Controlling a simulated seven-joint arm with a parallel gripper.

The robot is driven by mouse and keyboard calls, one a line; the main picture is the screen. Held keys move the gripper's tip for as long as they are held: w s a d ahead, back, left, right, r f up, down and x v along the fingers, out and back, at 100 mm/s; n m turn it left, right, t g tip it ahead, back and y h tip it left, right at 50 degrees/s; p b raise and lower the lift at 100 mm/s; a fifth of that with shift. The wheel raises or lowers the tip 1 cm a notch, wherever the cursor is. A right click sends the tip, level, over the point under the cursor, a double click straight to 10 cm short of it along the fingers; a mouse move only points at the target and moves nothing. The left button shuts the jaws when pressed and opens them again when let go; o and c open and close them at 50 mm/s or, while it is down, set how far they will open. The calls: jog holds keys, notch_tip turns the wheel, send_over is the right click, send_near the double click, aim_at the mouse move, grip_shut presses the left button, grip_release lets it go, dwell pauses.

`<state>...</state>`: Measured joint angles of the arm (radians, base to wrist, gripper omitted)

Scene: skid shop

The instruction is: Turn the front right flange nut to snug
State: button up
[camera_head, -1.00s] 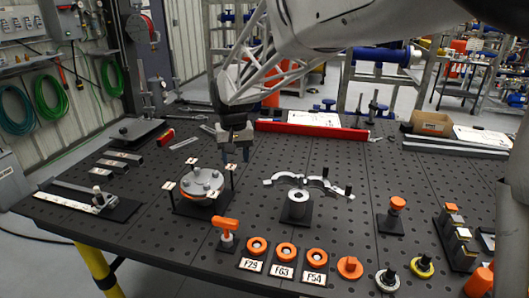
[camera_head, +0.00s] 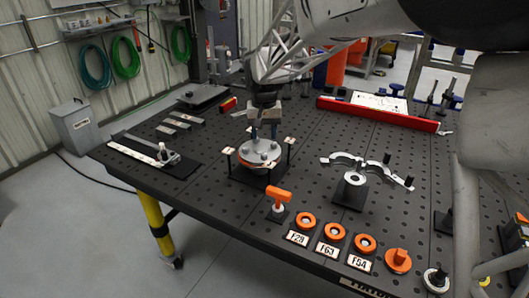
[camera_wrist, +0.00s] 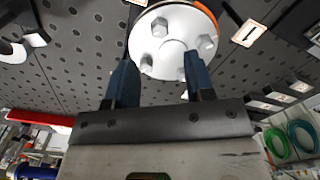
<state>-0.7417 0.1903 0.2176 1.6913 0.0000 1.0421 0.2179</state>
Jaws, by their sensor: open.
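The round flange (camera_head: 259,160) sits on a dark base plate on the perforated table, with an orange ring under its pale top disc. In the wrist view the flange (camera_wrist: 172,28) shows a raised centre hub and several hex nuts near its rim. One nut (camera_wrist: 147,64) is close to the left finger; another (camera_wrist: 183,73) is partly hidden by the right finger. My gripper (camera_head: 264,138) is open, blue fingers pointing down over the far part of the flange. In the wrist view my gripper (camera_wrist: 160,67) has nothing between its fingers. Contact with the nuts cannot be told.
Posts with small white tags (camera_head: 228,151) stand around the flange. An orange-handled tool (camera_head: 278,197) stands in front, near several orange rings with labels. A bracket with curved arms (camera_head: 355,178) stands to the right. A red bar (camera_head: 376,113) lies behind.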

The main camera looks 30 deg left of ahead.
aim_at(264, 154)
jog(key=shift+f, duration=3.7)
grip_shut()
jog(key=shift+m, duration=1.5)
grip_release()
